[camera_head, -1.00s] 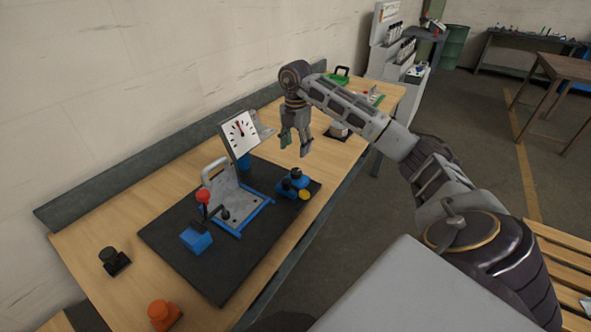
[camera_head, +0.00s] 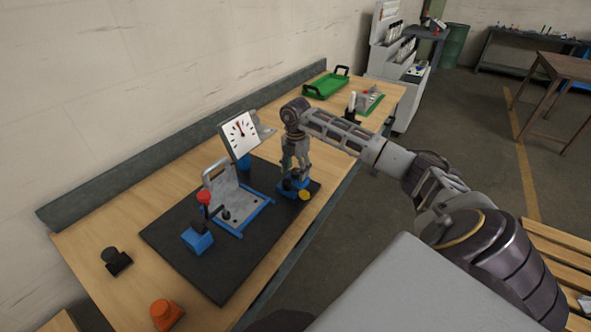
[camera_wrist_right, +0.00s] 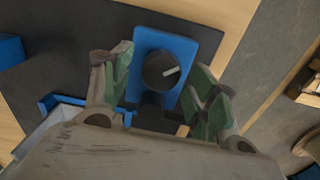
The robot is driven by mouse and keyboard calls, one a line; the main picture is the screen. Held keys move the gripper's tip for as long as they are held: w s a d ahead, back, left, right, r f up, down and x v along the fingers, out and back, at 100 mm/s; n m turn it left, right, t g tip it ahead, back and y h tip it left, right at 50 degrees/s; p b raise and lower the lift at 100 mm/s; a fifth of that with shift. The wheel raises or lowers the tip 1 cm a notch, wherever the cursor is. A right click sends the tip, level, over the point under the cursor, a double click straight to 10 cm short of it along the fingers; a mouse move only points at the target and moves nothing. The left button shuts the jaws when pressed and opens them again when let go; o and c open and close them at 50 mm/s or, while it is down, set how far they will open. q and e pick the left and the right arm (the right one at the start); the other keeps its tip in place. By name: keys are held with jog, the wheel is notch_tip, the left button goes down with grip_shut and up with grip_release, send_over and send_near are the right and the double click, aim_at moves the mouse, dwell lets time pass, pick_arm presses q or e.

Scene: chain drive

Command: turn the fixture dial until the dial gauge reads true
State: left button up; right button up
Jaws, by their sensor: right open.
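The dial gauge (camera_head: 239,135) has a white face with black marks and a red needle pointing up, slightly left. The fixture dial is a black knob (camera_wrist_right: 161,71) with a pale pointer line, set on a blue block (camera_wrist_right: 150,40); the pointer aims to the upper right in the wrist view. In the head view the blue block (camera_head: 289,193) sits at the mat's right edge. My right gripper (camera_wrist_right: 160,88) is open above the knob, with one green-padded finger on each side and apart from it. In the head view my right gripper (camera_head: 295,172) partly hides the knob. My left gripper is not in view.
A metal fixture plate (camera_head: 234,203) in a blue frame and a red-knobbed lever (camera_head: 204,197) stand on the black mat (camera_head: 175,240). An orange button (camera_head: 164,314) and a black knob (camera_head: 114,259) are at the near left. A green tray (camera_head: 325,86) lies at the far end.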

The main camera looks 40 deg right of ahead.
jog(key=shift+f, duration=0.15)
jog(key=c, duration=1)
jog(key=shift+n, duration=0.3)
jog(key=shift+n+b, duration=0.3)
jog(key=shift+n, duration=1.2)
jog(key=o, duration=1)
